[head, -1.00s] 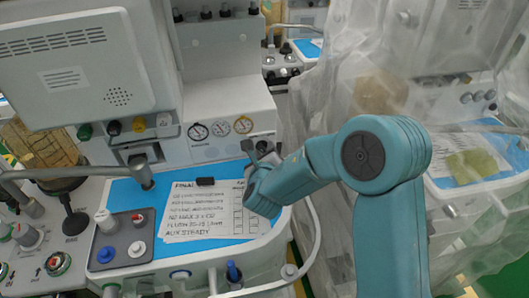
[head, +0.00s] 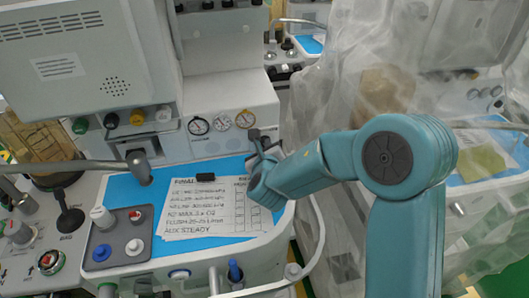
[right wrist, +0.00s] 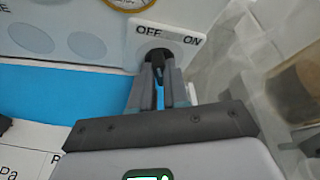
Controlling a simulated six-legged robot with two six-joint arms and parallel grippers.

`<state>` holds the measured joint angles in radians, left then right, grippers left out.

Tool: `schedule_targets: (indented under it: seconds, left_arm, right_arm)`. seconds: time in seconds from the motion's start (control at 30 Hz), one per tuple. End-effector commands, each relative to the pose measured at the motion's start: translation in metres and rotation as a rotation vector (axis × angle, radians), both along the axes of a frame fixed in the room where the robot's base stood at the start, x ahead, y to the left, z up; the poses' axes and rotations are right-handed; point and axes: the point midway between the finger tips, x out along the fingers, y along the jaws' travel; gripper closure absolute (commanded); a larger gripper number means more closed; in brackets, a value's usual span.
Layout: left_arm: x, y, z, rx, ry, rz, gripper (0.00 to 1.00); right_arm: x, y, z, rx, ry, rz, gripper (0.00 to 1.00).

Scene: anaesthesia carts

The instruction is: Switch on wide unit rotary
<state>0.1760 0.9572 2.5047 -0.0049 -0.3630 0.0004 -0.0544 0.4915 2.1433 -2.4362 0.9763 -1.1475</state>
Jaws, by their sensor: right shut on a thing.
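The rotary (right wrist: 157,58) is a small dark knob on a white plate (right wrist: 172,40) marked OFF at left and ON at right, seen in the right wrist view. My right gripper (right wrist: 158,80) is shut on the knob, with a grey finger on each side of it. Its tips partly hide the knob, so I cannot tell exactly where it points. In the head view the right gripper (head: 262,142) is at the right end of the white unit's front panel, just right of the round gauges (head: 221,123). My left gripper is not in view.
Below the panel is a blue worktop (head: 215,167) with a written sheet (head: 205,210) and a black clip. A grey control block (head: 118,235) with knobs is at left. Clear plastic sheeting (head: 335,100) hangs close on the right. A monitor (head: 85,65) stands at upper left.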

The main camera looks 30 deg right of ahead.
Motion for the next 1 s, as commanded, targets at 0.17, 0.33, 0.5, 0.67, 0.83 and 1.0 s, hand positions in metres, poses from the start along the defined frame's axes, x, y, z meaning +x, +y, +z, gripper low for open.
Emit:
schedule_targets:
  seconds: [0.17, 0.33, 0.5, 0.67, 0.83, 1.0]
  left_arm:
    - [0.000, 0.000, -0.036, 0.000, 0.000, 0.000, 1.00]
    - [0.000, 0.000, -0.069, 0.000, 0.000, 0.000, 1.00]
    - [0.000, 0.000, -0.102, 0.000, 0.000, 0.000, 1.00]
    - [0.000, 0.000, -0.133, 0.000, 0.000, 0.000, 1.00]
    - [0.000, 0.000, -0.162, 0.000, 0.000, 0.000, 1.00]
    - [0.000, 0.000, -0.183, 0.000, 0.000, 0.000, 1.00]
  right_arm:
    - [-0.002, -0.002, -0.009, 0.147, -0.038, 0.001, 1.00]
    - [-0.002, -0.005, -0.009, 0.305, -0.079, 0.000, 1.00]
    - [-0.003, -0.008, -0.010, 0.462, -0.121, -0.001, 1.00]
    - [-0.004, -0.010, -0.010, 0.608, -0.159, -0.001, 1.00]
    - [-0.004, -0.012, -0.009, 0.753, -0.195, -0.001, 1.00]
    - [-0.005, -0.014, -0.008, 0.876, -0.224, 0.000, 1.00]
